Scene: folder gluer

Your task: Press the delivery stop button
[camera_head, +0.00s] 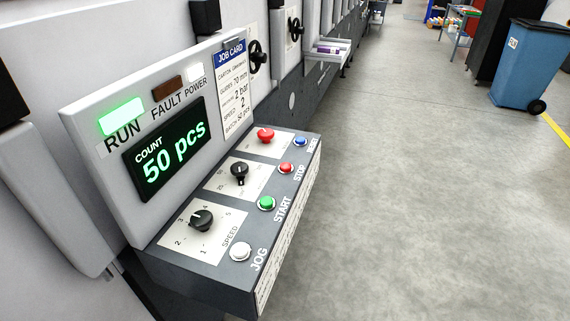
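A control panel (180,283) with a sloped dark top stands at the left. A small red button (286,168) with a STOP label beside it sits near the panel's right edge. A larger red mushroom-shaped button (265,134) sits on a pale plate farther back and to the left. No label reading "delivery" is legible on either. The display (166,148) reads COUNT 50 pcs, and the green RUN lamp (121,117) is lit. Neither of my grippers is in view.
Near the STOP button are a green START button (266,203), a white JOG button (240,252), a blue button (300,141) and two black knobs (202,220) (239,170). A blue bin (527,68) stands at the upper right. The grey floor (420,200) right of the panel is clear.

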